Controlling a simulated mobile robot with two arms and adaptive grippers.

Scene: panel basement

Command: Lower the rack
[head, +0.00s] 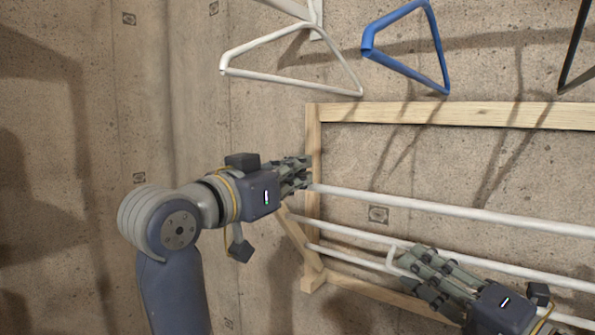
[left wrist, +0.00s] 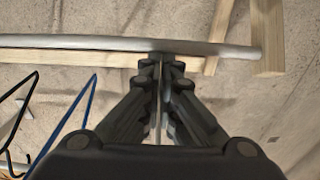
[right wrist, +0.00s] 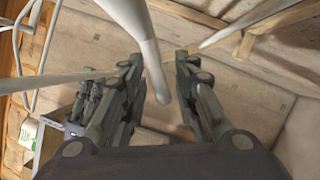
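The rack is a light wooden frame (head: 312,140) against the concrete wall, with several white bars (head: 450,208) across it. My left gripper (head: 305,172) is at its left upright, near the left end of the top bar. In the left wrist view its fingers (left wrist: 161,66) are almost together, with the tips by a pale bar (left wrist: 90,43); no bar shows clearly between them.
A white hanger (head: 290,80) and a blue hanger (head: 405,60) hang above the frame. A dark one (head: 580,55) is at the top right. The wall left of the rack is bare. A white and green item (right wrist: 28,132) shows low in the right wrist view.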

